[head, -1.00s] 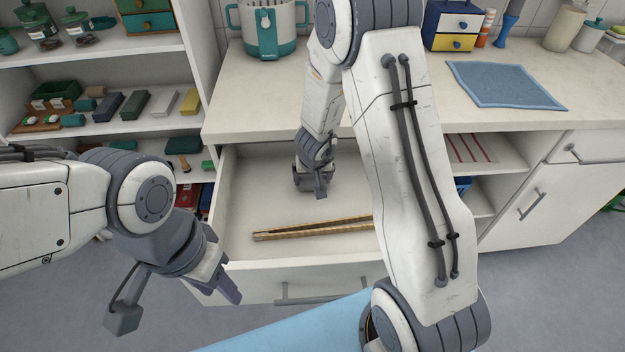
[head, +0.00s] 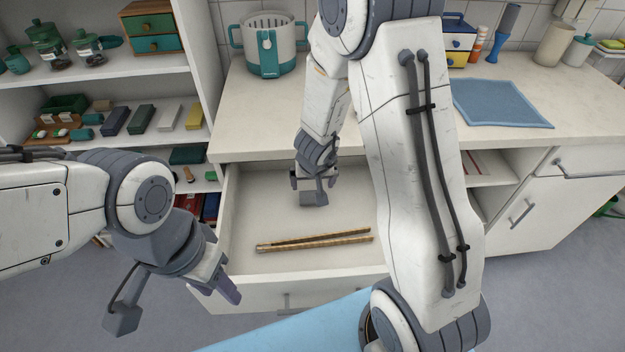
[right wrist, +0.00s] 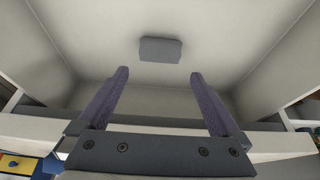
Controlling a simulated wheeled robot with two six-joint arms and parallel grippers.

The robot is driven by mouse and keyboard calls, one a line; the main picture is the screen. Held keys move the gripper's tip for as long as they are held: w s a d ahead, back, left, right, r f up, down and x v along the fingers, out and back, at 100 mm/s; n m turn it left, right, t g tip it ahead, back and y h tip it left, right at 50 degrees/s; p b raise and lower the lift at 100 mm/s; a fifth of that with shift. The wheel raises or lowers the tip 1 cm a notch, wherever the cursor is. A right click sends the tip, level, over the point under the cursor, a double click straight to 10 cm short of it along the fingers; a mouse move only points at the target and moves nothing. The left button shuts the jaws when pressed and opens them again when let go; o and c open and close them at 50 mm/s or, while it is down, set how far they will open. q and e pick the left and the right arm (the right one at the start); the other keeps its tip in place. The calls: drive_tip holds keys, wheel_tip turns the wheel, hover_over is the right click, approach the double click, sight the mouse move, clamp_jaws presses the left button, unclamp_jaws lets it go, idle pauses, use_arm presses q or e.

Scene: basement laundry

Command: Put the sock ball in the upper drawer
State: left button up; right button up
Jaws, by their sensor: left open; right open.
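The upper drawer (head: 345,215) is pulled out below the worktop. My right gripper (head: 312,184) is low inside it; in the right wrist view its two fingers (right wrist: 158,98) are open with nothing between them. A grey rounded block (right wrist: 160,50), which looks like the sock ball, lies on the pale drawer floor beyond the fingertips, apart from them. In the head view I cannot tell this block from my grey wrist parts, which may hide it. My left gripper (head: 228,285) is open and empty, outside the drawer at its left front corner.
Wooden tongs (head: 312,240) lie in the front of the drawer. The worktop above holds a teal and white pot (head: 272,45), a blue cloth (head: 500,103) and a small blue and yellow drawer box (head: 458,46). Shelves stand at the left.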

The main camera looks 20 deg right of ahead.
drive_tip(key=p+v, duration=0.1)
drive_tip(key=v, duration=0.1)
drive_tip(key=shift+s+r, duration=0.2)
drive_tip(key=shift+r, duration=0.2)
